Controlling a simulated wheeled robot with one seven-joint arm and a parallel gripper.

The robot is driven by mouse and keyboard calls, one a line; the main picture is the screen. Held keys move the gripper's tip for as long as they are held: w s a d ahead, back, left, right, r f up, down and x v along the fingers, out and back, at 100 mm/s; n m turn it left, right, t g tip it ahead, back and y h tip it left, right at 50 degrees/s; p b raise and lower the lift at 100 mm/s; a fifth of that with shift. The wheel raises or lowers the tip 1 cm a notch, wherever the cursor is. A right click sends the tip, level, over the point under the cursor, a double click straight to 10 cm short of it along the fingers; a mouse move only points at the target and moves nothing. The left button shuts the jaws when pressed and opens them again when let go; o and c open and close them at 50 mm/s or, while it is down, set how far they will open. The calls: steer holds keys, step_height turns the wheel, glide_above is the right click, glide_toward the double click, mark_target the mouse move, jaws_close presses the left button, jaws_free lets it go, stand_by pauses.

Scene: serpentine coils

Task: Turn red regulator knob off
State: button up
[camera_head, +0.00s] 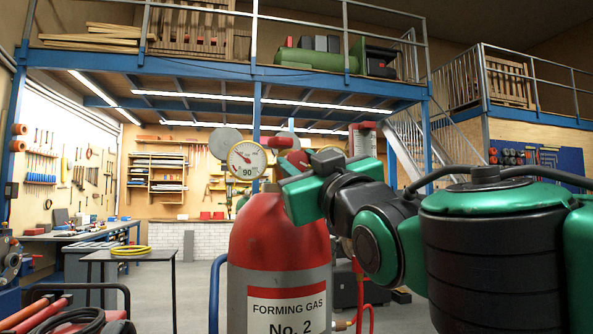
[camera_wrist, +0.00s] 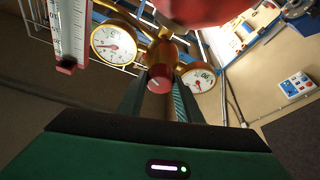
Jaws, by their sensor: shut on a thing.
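The red regulator knob (camera_wrist: 160,79) shows in the wrist view, with a pale mark on its face, between the two fingers of my gripper (camera_wrist: 158,95). The fingers are closed on its sides. Two round gauges flank it, one on the left (camera_wrist: 114,44) and one on the right (camera_wrist: 199,79). In the head view my gripper (camera_head: 283,172) is at the regulator, above the red gas cylinder (camera_head: 275,255) labelled "FORMING GAS No. 2". A gauge (camera_head: 246,160) shows left of the gripper. The knob is mostly hidden there by the gripper.
A flow meter tube (camera_wrist: 70,30) stands close to my gripper on the left in the wrist view. Red-handled tools and a black cable (camera_head: 85,318) lie at the lower left. Open floor lies behind the cylinder.

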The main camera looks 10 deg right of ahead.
steer(key=n+g+y, duration=0.1)
steer(key=n, duration=0.3)
steer(key=n+g+y, duration=0.1)
steer(key=n+y, duration=0.1)
steer(key=n, duration=0.2)
steer(key=shift+d+n+y, duration=0.15)
steer(key=shift+n+y, duration=0.15)
steer(key=shift+n, duration=0.1)
steer(key=n+g, duration=0.1)
steer(key=n, duration=0.2)
steer(key=n+g, duration=0.1)
steer(key=n, duration=0.2)
steer(key=shift+r+g+y, duration=0.1)
steer(key=shift+g+y, duration=0.2)
steer(key=n+g, duration=0.1)
steer(key=n, duration=0.1)
steer(key=n+g+h, duration=0.1)
steer(key=n, duration=0.2)
steer(key=shift+n, duration=0.3)
steer(key=shift+n+g+h, duration=0.6)
steer(key=shift+n+h, duration=0.2)
steer(key=shift+n, duration=1.2)
steer(key=o, duration=1)
steer(key=shift+o, duration=0.2)
steer(key=shift+r, duration=0.15)
